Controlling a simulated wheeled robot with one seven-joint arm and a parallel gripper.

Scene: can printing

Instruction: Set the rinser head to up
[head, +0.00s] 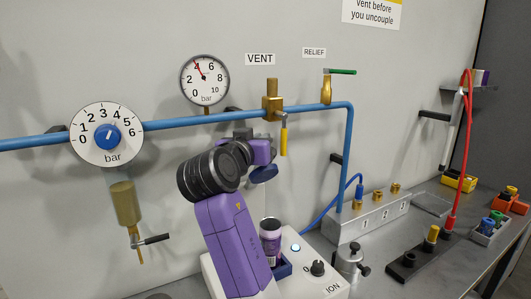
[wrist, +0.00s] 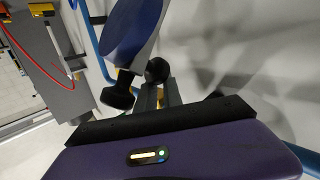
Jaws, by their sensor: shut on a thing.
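The rinser head is most likely the dark blue disc (head: 263,174) that shows just below my purple gripper hand in the head view, above the ION unit (head: 317,269). In the wrist view a large tilted blue disc (wrist: 130,32) with a pale rim fills the top middle. My gripper (wrist: 139,82) is shut beside this disc, on what looks like its black grip. The exact contact is hard to make out. A purple can (head: 270,240) stands upright in a blue holder below the disc. My arm hides the rinser's mount in the head view.
A blue pipe (head: 200,121) with gauges and valves runs along the wall close behind my gripper. A yellow-handled vent valve (head: 284,135) hangs just right of it. A grey manifold block (head: 367,216) and a red hose (head: 467,130) stand farther right.

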